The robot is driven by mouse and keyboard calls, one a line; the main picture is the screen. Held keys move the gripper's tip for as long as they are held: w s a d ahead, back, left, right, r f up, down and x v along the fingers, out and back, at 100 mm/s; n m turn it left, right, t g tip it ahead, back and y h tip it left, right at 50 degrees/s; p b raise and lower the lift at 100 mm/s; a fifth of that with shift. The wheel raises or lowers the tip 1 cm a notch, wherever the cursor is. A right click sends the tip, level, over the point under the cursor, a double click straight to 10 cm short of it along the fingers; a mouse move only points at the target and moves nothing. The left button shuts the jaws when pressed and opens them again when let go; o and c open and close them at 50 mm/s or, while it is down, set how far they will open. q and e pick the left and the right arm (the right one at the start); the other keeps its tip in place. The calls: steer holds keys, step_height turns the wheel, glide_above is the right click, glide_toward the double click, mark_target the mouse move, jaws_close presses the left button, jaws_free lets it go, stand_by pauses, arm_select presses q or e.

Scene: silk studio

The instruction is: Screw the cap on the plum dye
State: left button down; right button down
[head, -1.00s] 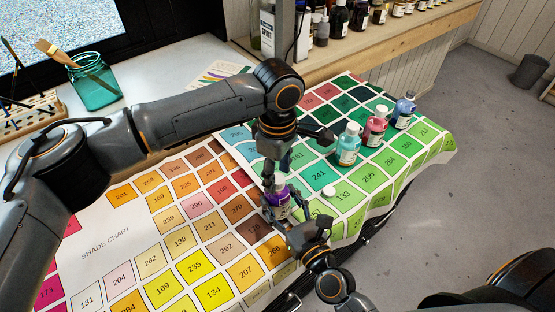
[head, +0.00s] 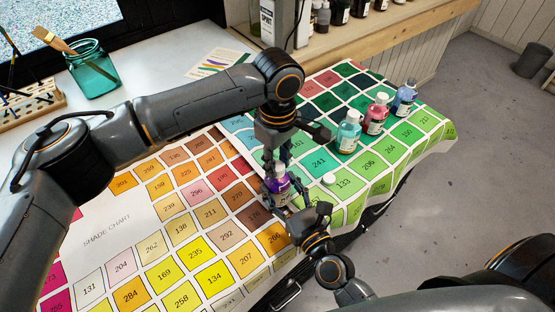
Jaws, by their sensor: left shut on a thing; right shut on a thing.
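The plum dye (head: 279,184) is a small purple bottle with a pale label, upright over the shade chart near its front edge. My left gripper (head: 278,176) reaches down from above, its fingers closed around the upper part of the bottle. My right gripper (head: 296,208) comes in from the lower right and is shut on the lower part of the bottle. A small white cap (head: 329,179) lies loose on the green part of the chart, right of the bottle and apart from both grippers.
Teal (head: 348,136), red (head: 375,119) and blue (head: 404,101) dye bottles stand in a row to the right on the shade chart (head: 110,225). A green glass jar with brushes (head: 94,76) stands at the back left. A shelf of bottles (head: 350,50) runs behind.

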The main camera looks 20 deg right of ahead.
arm_select(q)
steer(key=m, duration=0.6)
steer(key=shift+m, duration=0.4)
steer(key=m, duration=0.4)
steer(key=shift+f, duration=0.1)
steer(key=m, duration=1.5)
steer(key=shift+w, duration=0.1)
steer(key=m, duration=0.4)
steer(key=shift+m, duration=0.3)
steer(key=m, duration=1)
steer(key=shift+m, duration=0.3)
steer(key=c, duration=1)
jaws_free()
